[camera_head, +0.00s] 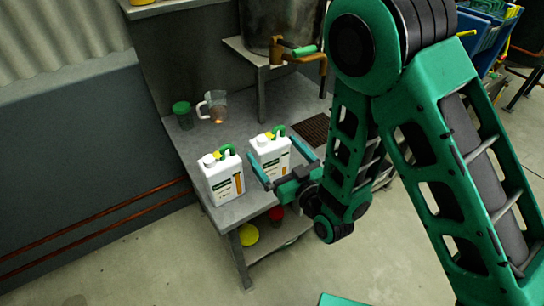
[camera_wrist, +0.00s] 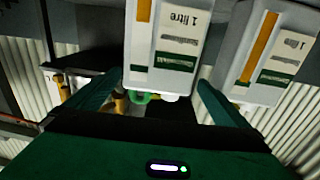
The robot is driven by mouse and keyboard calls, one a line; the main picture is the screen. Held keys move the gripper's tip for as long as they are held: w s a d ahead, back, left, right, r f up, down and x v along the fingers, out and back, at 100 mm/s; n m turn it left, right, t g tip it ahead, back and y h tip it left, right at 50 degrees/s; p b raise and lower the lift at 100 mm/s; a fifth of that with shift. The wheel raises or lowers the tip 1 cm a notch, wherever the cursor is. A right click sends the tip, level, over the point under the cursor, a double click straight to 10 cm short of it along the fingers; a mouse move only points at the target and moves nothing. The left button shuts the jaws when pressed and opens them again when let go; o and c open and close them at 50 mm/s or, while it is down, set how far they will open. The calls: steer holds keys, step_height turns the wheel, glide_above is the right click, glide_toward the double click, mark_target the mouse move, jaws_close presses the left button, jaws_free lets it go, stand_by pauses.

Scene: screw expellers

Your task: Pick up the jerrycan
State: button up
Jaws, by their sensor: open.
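The left jerrycan (camera_wrist: 268,45) shows at the right there, outside the fingers. The gripper covers part of the right jerrycan's lower side in the head view.
The grey table (camera_head: 187,143) also bears a green-lidded jar (camera_head: 182,115) and a clear jug (camera_head: 216,107) behind the jerrycans. A brown grate (camera_head: 312,129) lies to the right. A vessel with a brass tap (camera_head: 277,50) stands above. A lower shelf (camera_head: 262,247) holds red and yellow items.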

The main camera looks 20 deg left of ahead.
mark_target(265, 136)
steer(key=x, duration=0.7)
steer(key=shift+w, duration=0.35)
steer(key=shift+a, duration=0.1)
steer(key=c, duration=2)
